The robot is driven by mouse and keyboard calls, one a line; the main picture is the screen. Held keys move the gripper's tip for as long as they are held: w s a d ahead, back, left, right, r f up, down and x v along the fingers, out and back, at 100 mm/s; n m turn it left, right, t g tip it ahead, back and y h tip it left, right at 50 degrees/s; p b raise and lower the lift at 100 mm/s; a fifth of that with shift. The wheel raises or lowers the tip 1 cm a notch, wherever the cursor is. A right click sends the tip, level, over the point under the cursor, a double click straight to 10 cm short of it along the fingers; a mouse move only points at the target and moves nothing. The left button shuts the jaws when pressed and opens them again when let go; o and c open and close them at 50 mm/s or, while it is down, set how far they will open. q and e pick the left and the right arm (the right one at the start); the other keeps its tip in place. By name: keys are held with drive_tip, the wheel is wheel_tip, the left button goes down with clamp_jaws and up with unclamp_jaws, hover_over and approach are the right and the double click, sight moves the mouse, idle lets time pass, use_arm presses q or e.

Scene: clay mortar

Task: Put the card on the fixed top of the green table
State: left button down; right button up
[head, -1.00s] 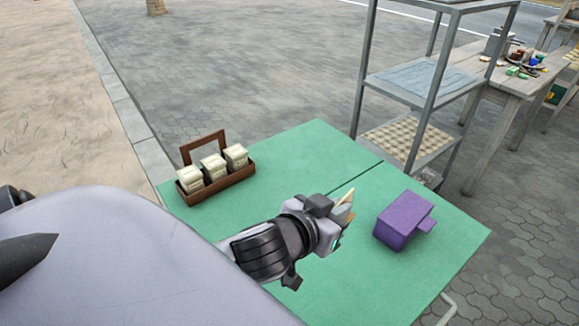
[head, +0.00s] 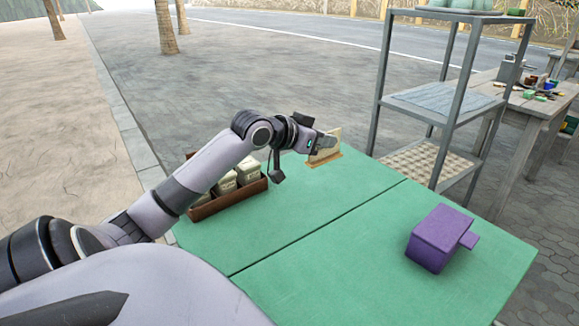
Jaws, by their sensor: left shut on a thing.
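The card (head: 325,151) is a small tan piece with a darker brown lower edge. My left gripper (head: 321,146) is shut on it and holds it roughly upright over the far part of the green table (head: 330,200). I cannot tell whether its lower edge touches the top. A dark seam divides the table into a far-left section, under the card, and a near-right section (head: 370,265). The frame does not label which section is fixed. My right gripper is not in view.
A brown wooden carrier (head: 228,200) with cream blocks stands at the table's left, partly hidden behind my left arm. A purple box (head: 438,238) sits on the near-right section. A grey metal shelf (head: 432,108) stands beyond the table. The middle of the far-left section is clear.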

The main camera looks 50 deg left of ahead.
use_arm(q)
drive_tip(key=a+f+b, duration=0.1)
drive_tip(key=f, duration=0.4)
drive_tip(key=a+f+b, duration=0.1)
drive_tip(key=f+b, duration=0.1)
drive_tip(key=f, duration=0.4)
drive_tip(key=a+f+b, duration=0.1)
drive_tip(key=f+b, duration=0.1)
drive_tip(key=f, duration=0.3)
drive_tip(key=shift+f, duration=0.65)
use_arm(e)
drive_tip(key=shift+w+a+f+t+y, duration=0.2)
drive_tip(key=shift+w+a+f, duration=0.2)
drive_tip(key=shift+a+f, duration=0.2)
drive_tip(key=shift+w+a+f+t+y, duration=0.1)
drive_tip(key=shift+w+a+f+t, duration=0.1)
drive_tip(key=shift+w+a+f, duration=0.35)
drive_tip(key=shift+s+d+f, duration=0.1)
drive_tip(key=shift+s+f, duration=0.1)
use_arm(q)
drive_tip(key=shift+f+b, duration=0.15)
drive_tip(key=shift+b, duration=0.2)
drive_tip(key=c, duration=1.2)
unclamp_jaws()
drive_tip(key=shift+c, duration=0.2)
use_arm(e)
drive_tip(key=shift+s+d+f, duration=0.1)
